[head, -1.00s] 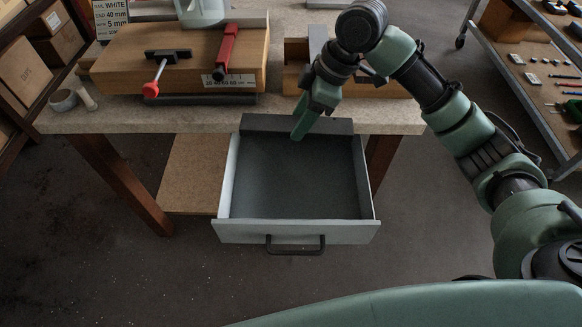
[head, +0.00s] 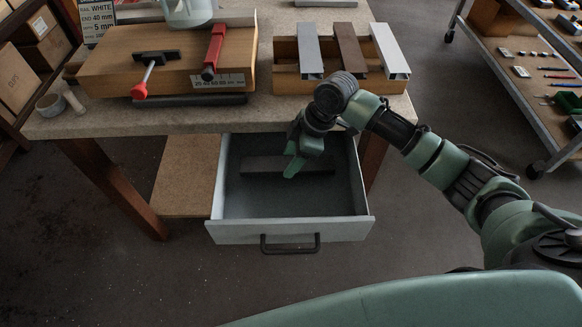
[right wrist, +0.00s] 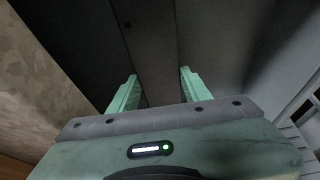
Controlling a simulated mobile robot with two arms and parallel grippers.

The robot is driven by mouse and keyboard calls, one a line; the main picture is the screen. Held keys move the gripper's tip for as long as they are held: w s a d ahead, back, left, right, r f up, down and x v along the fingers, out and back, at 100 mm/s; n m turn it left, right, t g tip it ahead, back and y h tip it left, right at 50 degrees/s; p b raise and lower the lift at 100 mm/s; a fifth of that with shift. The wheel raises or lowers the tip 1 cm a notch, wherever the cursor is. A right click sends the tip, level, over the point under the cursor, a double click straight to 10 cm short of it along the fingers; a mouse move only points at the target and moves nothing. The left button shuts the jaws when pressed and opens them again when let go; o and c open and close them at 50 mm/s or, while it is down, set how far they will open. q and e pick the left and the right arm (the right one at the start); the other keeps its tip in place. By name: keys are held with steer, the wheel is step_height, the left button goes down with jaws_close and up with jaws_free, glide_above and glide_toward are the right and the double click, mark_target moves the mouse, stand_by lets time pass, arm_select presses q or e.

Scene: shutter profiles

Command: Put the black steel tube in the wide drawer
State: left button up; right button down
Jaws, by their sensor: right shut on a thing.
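The black steel tube (head: 262,166) is a long dark bar inside the open wide drawer (head: 290,231), lying crosswise near its back half. My right gripper (head: 293,168) reaches down into the drawer and is shut on the tube near its middle. In the right wrist view the tube (right wrist: 150,45) runs between the two green fingers (right wrist: 158,92). I cannot tell whether the tube touches the drawer floor. The gripper hides part of the tube. My left gripper is not in view.
The workbench (head: 120,120) above the drawer bears a wooden block (head: 110,80) with red clamps, and a wooden rack (head: 300,85) with grey, brown and white profiles. A trolley with small parts (head: 510,70) stands at right. The drawer's front half is clear.

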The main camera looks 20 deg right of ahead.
steer(key=shift+f, duration=1.9)
steer(key=c, duration=0.7)
jaws_free()
steer(key=shift+f, duration=0.15)
steer(key=shift+o, duration=0.2)
steer(key=v, duration=1.2)
steer(key=shift+s, duration=0.1)
